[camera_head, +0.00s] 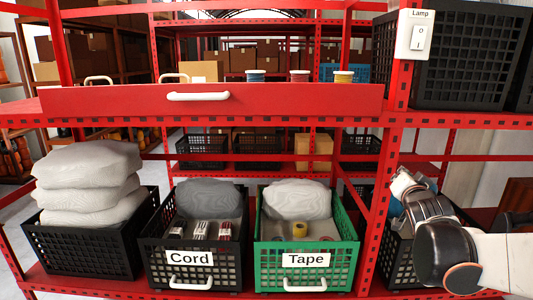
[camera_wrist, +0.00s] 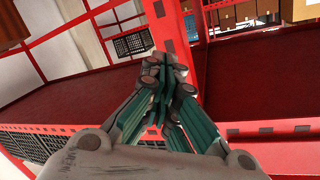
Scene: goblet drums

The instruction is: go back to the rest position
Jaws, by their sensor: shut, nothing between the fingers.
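My gripper (camera_wrist: 166,72) is shut and empty in the wrist view, its fingers together in front of a red shelf (camera_wrist: 255,95). In the head view my arm comes in from the lower right. My gripper (camera_head: 402,183) is partly seen there, beside the red upright and above a black crate at the right. Some of that crate is hidden behind my arm.
Black Cord crate (camera_head: 191,282) and green Tape crate (camera_head: 305,280) stand on the lower shelf, left of my arm. A black crate (camera_head: 88,262) holds stacked grey bags. A lamp switch (camera_head: 416,37) is on the upright; a red drawer (camera_head: 300,100) has small cylinders above it.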

